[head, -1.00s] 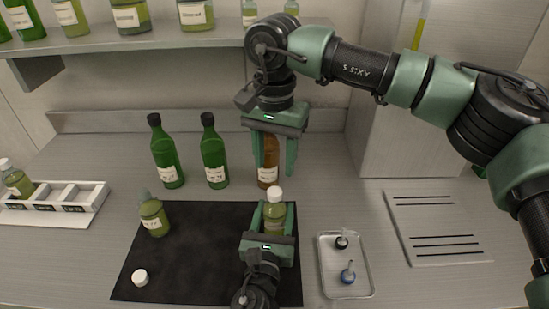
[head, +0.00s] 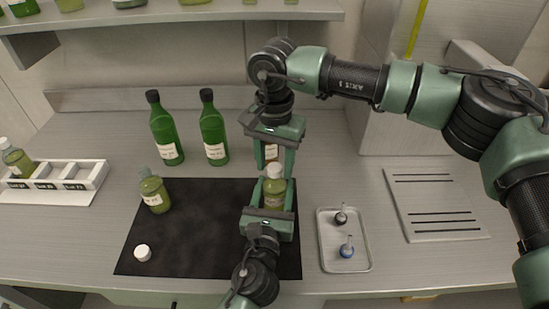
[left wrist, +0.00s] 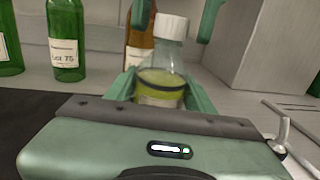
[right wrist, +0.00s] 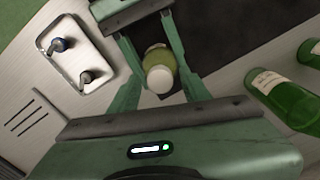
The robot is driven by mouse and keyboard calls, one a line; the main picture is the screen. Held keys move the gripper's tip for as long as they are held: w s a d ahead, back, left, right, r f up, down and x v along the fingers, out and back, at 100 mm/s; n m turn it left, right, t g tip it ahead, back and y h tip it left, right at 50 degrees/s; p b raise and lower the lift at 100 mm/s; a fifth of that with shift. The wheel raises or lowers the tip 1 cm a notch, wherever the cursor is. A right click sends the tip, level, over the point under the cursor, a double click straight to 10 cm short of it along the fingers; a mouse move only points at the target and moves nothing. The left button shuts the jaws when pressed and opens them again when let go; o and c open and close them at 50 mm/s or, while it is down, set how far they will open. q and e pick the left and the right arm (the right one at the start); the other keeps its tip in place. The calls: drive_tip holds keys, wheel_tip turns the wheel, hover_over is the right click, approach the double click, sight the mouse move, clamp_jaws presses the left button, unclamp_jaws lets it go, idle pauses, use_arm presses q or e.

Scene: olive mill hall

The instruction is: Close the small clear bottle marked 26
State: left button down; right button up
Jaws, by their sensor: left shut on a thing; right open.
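A small clear bottle (head: 274,197) with yellow-green oil stands upright near the mat's right edge, a white cap (left wrist: 171,26) on its top. My left gripper (head: 274,188) is shut around its body. My right gripper (head: 275,167) points down from above, open, its fingers apart on either side of the cap (right wrist: 160,79). I cannot read the number on the held bottle or tell how tight the cap sits. Another small bottle (head: 153,194), with no white cap on it, stands at the mat's left. A loose white cap (head: 142,253) lies on the mat's front left.
Two green bottles (head: 166,130) (head: 213,132) and a brown bottle (left wrist: 140,40) stand behind the dark mat (head: 190,235). A metal tray (head: 345,264) with two small stoppers is at right. A white rack (head: 95,175) is at left, a shelf (head: 200,16) above.

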clamp_jaws()
